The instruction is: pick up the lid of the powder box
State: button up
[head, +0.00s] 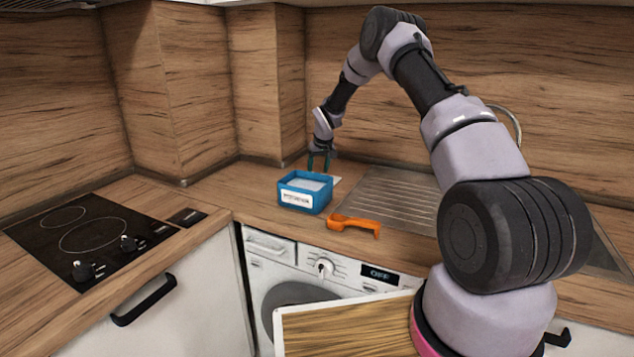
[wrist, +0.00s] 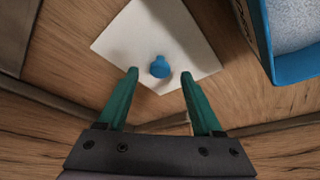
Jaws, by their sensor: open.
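The powder box (head: 306,191) is a blue open box with a white label and pale powder inside, standing on the wooden counter. Its corner shows at the upper right of the wrist view (wrist: 290,62). The lid (wrist: 150,38) is a flat white square plate with a blue knob (wrist: 160,67). It lies on the counter behind the box, mostly hidden by the box and my gripper in the head view. My gripper (wrist: 158,72) has two green fingers, open and empty, with the knob showing between the fingertips. I cannot tell how far above the knob they are.
An orange scoop-like tool (head: 355,225) lies in front of the box, to its right. A ribbed steel sink drainer (head: 385,203) is right of the box. A black hob (head: 88,236) is at the left. The splashback (head: 265,80) rises close behind the lid.

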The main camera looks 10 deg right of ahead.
jog(key=shift+x, duration=0.9)
grip_shut()
